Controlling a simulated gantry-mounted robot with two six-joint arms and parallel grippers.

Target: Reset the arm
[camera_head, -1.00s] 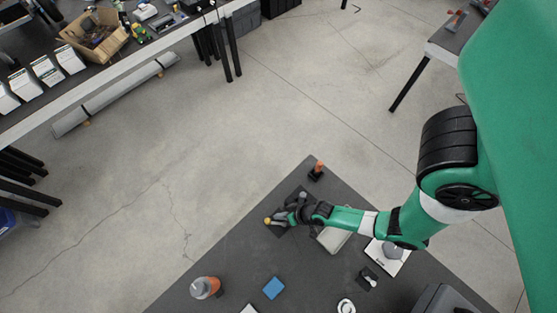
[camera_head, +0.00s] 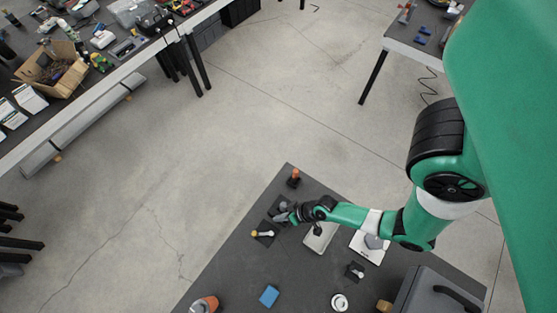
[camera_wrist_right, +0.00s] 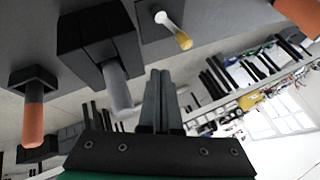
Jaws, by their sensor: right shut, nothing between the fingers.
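My right arm (camera_head: 350,214) reaches in from the right over the dark table. Its gripper (camera_head: 281,214) is shut and empty, close to the grey-handled lever (camera_head: 283,206). In the right wrist view the shut fingers (camera_wrist_right: 159,95) point away, apart from the grey handle (camera_wrist_right: 118,92) on its black box. A white lever with a yellow tip (camera_head: 264,233) stands just left of the gripper; it also shows in the wrist view (camera_wrist_right: 174,30). An orange-handled lever (camera_head: 294,177) stands at the table's far corner. My left gripper is not in view.
The dark table (camera_head: 235,270) also holds a blue block (camera_head: 269,296), a white ring (camera_head: 339,302), an orange and grey object (camera_head: 205,304) and a grey case (camera_head: 440,295). A cluttered workbench (camera_head: 120,60) stands at the upper left. Open floor lies between.

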